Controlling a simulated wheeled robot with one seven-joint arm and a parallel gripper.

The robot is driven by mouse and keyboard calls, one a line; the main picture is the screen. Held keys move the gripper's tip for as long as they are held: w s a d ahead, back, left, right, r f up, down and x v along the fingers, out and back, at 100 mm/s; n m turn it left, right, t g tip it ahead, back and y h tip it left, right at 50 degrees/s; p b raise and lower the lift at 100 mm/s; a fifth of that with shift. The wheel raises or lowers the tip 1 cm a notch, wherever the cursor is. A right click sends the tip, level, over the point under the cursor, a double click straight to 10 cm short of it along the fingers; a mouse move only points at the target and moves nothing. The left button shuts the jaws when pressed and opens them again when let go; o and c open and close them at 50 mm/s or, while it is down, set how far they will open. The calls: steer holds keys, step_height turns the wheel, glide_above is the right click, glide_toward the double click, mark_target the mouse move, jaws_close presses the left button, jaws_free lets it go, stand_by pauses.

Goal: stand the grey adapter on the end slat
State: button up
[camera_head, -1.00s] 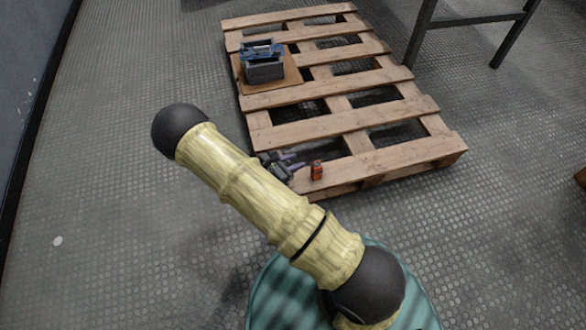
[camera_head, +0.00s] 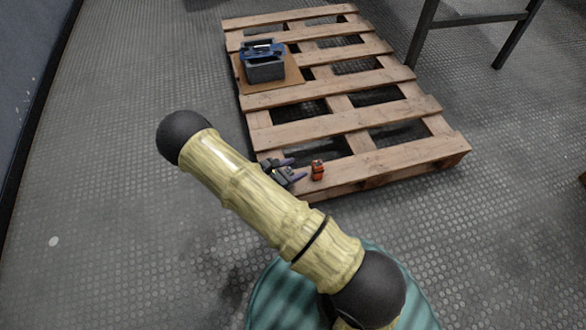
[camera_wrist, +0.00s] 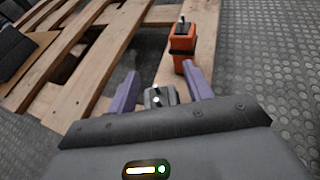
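The small grey adapter (camera_wrist: 160,96) shows in the wrist view between the purple fingers of my gripper (camera_wrist: 160,80). A gap shows on each side of it, so the fingers look open around it, not closed on it. It appears to be on the pallet's near end slat (camera_head: 395,165), but its base is hidden by my gripper's body. In the head view my gripper (camera_head: 292,170) is low over the left part of this slat, and I cannot make out the adapter there.
An orange block with a dark band (camera_head: 318,169) stands on the end slat just beyond my fingers; it also shows in the wrist view (camera_wrist: 183,40). A grey bin (camera_head: 265,70) with blue items sits on a brown board at the pallet's far left. Gaps separate the slats (camera_head: 345,122).

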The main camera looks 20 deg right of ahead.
steer(key=shift+r, duration=0.1)
steer(key=shift+a+r, duration=0.15)
steer(key=shift+r, duration=0.05)
steer(key=p+v, duration=0.7)
steer(key=v, duration=0.4)
steer(key=shift+s+a, duration=0.15)
steer(key=shift+a, duration=0.1)
